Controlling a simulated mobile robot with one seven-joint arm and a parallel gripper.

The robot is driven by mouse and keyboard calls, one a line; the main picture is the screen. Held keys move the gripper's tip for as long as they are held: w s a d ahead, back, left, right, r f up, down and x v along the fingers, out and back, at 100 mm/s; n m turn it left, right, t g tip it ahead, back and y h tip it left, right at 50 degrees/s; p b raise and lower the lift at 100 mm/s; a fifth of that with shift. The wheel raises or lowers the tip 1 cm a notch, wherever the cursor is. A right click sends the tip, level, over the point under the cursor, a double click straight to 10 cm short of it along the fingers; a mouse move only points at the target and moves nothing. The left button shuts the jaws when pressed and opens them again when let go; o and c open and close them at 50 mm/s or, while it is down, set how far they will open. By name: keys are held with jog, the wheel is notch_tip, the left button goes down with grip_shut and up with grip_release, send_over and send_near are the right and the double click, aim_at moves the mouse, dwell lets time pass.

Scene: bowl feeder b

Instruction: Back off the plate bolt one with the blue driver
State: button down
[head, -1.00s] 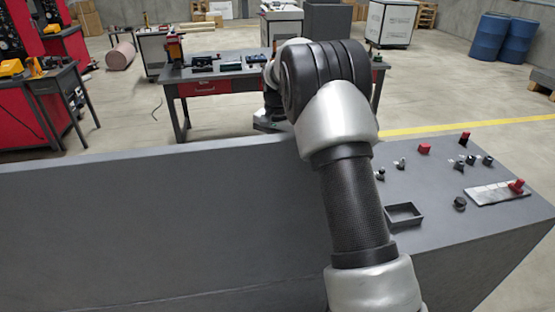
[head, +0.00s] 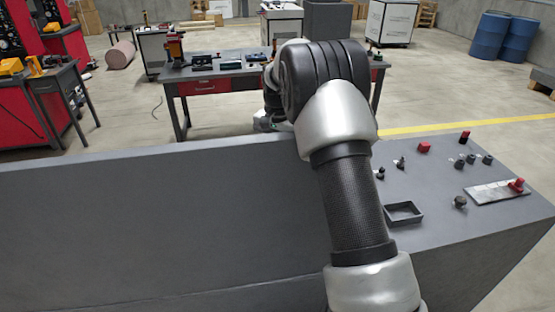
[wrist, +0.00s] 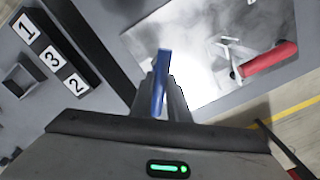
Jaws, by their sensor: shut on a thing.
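The blue driver (wrist: 161,78) is held upright-looking between the two dark fingers of my gripper (wrist: 163,92) in the wrist view. The gripper is shut on it. Beyond it lies a shiny metal plate (wrist: 190,50) with a glare across its surface. No plate bolt can be made out for certain; the glare and the driver may cover it. Whether the driver's tip touches the plate cannot be told. In the head view my gripper and the driver are hidden behind my arm.
A red-handled clamp-like part (wrist: 270,59) lies over the plate's right side. Number tiles 1 (wrist: 25,29), 3 (wrist: 52,58) and 2 (wrist: 76,86) sit at the left, by a dark raised edge. In the head view, a small open tray (head: 404,213) and several knobs stand on the grey surface.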

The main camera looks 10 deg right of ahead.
jog(key=shift+f, duration=0.55)
dwell(0.4)
jog(key=shift+n, duration=1.2)
jog(key=shift+n, duration=1.3)
jog(key=shift+n+p, duration=0.4)
jog(key=shift+n, duration=0.7)
